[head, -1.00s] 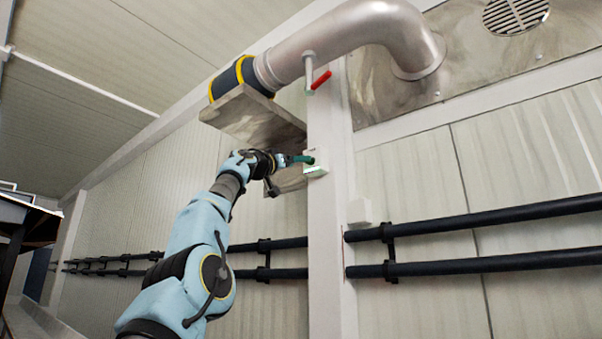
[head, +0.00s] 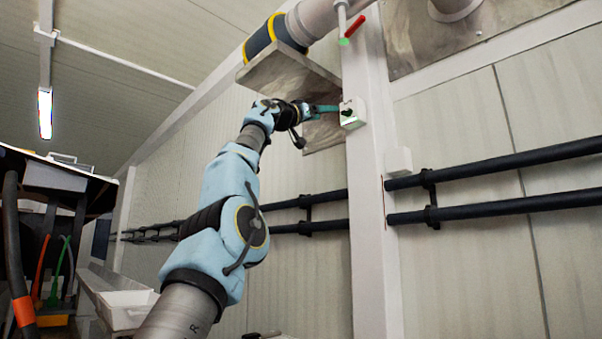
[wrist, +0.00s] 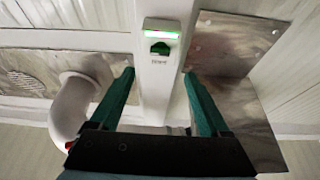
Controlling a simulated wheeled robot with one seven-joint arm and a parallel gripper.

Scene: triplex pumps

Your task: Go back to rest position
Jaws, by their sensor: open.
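My gripper (head: 327,109) is at the end of my raised arm, close to a small white box on a pale wall post in the head view. In the wrist view its two green fingers (wrist: 158,98) are spread apart with nothing between them. The white box (head: 352,113) has a dark green part on its face. In the wrist view the box (wrist: 162,38) lies ahead of and between the fingertips, with a lit green strip along its edge. The fingers look apart from it, though the exact gap is hard to judge.
A metal plate (head: 288,72) and a large pipe (head: 318,18) with a red-handled valve (head: 355,26) are above and beside my gripper. Dark horizontal pipes (head: 500,163) run along the wall. A dark bench or rack (head: 50,172) and a white tray (head: 127,308) stand at left.

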